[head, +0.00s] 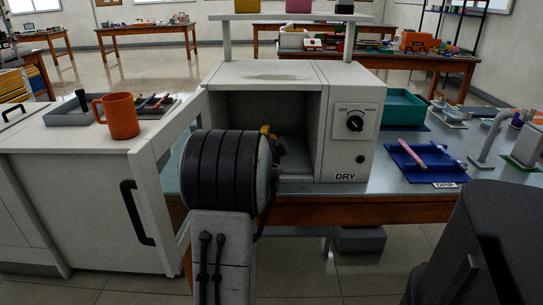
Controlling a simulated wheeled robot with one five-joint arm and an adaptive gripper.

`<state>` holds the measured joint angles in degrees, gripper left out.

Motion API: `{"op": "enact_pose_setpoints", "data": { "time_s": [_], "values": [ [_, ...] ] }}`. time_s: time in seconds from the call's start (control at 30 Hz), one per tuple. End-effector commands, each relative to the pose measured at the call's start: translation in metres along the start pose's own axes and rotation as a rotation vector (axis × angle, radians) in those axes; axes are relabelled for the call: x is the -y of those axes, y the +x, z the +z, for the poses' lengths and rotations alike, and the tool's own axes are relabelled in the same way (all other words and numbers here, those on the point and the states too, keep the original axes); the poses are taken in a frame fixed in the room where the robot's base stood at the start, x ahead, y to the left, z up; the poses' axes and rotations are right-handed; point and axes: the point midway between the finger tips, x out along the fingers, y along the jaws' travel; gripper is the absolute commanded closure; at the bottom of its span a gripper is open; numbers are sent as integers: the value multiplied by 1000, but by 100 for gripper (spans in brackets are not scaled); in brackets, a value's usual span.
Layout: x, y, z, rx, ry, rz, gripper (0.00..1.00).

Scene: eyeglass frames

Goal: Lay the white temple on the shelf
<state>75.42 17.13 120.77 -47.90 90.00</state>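A white drying cabinet (232,77) marked DRY stands at the centre with its door (160,190) swung open to the left. A raised white shelf (292,17) stands over its top. My arm reaches toward the cabinet's open chamber and blocks part of it. Dark and yellow parts, seemingly of my gripper (275,146), show just past the arm at the opening. Its fingertips and anything between them are hidden. I cannot make out a white temple. A pink temple-like strip (411,153) and a pale lavender one (448,154) lie at the blue DRIP tray (428,172).
An orange mug (122,117) and a grey tray (68,115) stand on the white cabinet at left. A teal basin (402,107) is right of the drying cabinet. The open door stands close to my arm.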

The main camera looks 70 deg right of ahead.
Motion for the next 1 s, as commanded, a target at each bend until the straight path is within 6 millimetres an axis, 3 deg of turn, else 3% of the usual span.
{"op": "enact_pose_setpoints", "data": {
  "time_s": [0.17, 0.8, 1.0],
  "values": [
    [-10, 0, 0, 0, 0, 3, 100],
    [-85, 0, 0, 0, 0, 4, 100],
    [-94, 0, 0, 0, 0, 1, 100]
  ]
}}
